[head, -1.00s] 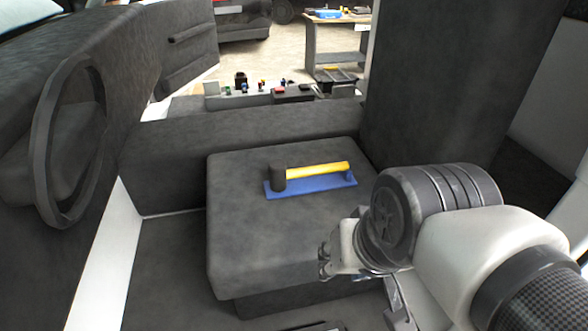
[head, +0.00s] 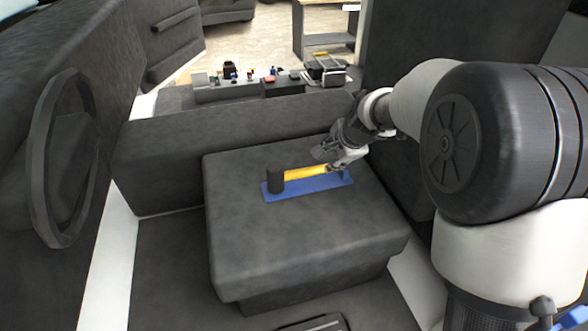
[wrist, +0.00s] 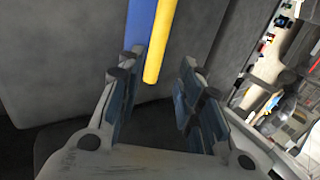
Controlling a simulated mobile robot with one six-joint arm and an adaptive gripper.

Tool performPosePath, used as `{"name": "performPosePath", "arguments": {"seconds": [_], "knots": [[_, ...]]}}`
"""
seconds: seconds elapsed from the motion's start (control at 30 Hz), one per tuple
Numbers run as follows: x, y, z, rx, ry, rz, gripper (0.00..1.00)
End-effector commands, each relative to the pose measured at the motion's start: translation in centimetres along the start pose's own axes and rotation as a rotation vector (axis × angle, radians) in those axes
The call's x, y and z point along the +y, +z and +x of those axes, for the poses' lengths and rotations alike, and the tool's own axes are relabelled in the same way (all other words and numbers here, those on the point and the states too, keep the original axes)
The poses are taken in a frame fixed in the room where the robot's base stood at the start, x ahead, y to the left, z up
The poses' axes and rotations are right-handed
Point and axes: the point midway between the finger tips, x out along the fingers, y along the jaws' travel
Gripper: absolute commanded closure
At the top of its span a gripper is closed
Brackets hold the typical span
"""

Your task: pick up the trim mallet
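The trim mallet lies on the grey seat cushion (head: 300,240), with its black head (head: 275,178) at the left and its yellow handle (head: 305,173) running right. It rests along a blue holder (head: 305,187). My gripper (head: 333,168) is at the right end of the handle in the head view. In the wrist view my gripper (wrist: 155,95) is open. The end of the yellow handle (wrist: 160,50) reaches between the fingertips, nearer the left finger, with the blue holder (wrist: 138,25) beside it. The mallet head is out of the wrist view.
A steering wheel (head: 65,150) is at the left. The seat backrest panel stands behind the cushion. Beyond it is a tray (head: 235,92) of small items and a black-grey case (head: 326,70). A workbench (head: 325,25) stands at the back. The cushion's front half is clear.

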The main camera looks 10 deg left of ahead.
Motion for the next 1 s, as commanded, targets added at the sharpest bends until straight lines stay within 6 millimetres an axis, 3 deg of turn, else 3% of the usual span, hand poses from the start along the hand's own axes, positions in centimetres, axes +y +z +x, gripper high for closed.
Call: {"name": "performPosePath", "arguments": {"seconds": [0.1,0.3,0.57,0.83,1.0], "knots": [[0.2,0.1,3.0,-0.002,0.003,-0.001,0.67],[0.2,0.1,6.7,-0.001,0.002,-0.002,0.67],[0.2,0.1,8.6,0.000,0.001,-0.003,0.67],[0.5,0.3,12.5,-0.001,0.002,-0.003,0.67],[0.4,0.2,13.4,-0.001,0.001,-0.003,0.67]]}}
